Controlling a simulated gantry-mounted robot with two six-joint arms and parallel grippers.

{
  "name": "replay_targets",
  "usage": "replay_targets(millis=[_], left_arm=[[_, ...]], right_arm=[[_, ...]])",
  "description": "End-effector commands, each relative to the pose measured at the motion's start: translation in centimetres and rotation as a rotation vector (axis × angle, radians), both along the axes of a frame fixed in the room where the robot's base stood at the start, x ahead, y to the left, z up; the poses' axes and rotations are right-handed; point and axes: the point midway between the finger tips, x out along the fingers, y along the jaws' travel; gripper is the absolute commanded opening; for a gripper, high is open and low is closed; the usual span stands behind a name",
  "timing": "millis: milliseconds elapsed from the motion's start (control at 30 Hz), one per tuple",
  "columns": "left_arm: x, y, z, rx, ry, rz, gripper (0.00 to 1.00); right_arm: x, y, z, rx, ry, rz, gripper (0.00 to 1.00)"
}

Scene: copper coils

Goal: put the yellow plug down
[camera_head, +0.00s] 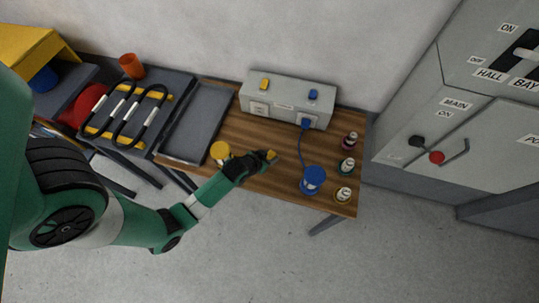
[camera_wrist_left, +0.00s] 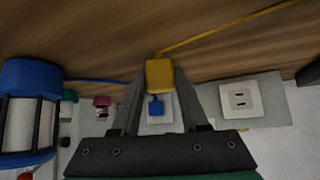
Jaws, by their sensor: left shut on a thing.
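The yellow plug (camera_head: 271,155) is between the fingers of my left gripper (camera_head: 267,156), over the wooden table. In the left wrist view the yellow plug (camera_wrist_left: 159,75) sits between the two fingertips (camera_wrist_left: 160,80), which are shut on it. A yellow cord (camera_wrist_left: 225,31) runs from it to the upper right. In the head view a yellow spool (camera_head: 220,150) stands left of the gripper, partly hidden by my arm. I cannot tell whether the plug touches the wood. My right gripper is not in view.
A grey socket box (camera_head: 285,101) stands at the table's back; its left socket (camera_head: 259,108) is empty. A blue plug (camera_head: 305,123) is in its right socket, corded to a blue spool (camera_head: 313,177). Several small bottles (camera_head: 347,165) line the right edge. A grey tray (camera_head: 198,125) lies left.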

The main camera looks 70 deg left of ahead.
Motion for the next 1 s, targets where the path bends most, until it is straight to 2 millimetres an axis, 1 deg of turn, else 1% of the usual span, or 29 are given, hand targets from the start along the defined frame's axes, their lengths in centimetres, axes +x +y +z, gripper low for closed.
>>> replay_targets(millis=[400, 433, 500, 600, 867, 933, 1000], left_arm=[[0.0, 0.0, -1.2, 0.001, -0.001, 0.0, 0.0], [0.0, 0.0, -1.2, 0.0, 0.0, 0.0, 0.45], [0.0, 0.0, -1.2, 0.0, 0.0, 0.0, 0.58], [0.0, 0.0, -1.2, 0.0, 0.0, 0.0, 0.74], [0.0, 0.0, -1.1, 0.0, 0.0, 0.0, 0.74], [0.0, 0.0, -0.7, 0.0, 0.0, 0.0, 0.74], [0.0, 0.0, 0.1, 0.001, -0.001, 0.0, 0.74]], right_arm=[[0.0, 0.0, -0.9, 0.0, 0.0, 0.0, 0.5], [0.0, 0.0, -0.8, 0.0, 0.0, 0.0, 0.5], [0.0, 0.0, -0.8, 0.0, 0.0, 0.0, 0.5], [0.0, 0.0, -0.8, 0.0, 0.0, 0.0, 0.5], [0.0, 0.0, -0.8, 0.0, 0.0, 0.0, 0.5], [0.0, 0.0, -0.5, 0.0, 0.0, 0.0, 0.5], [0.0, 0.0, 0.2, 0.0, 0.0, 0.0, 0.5]])
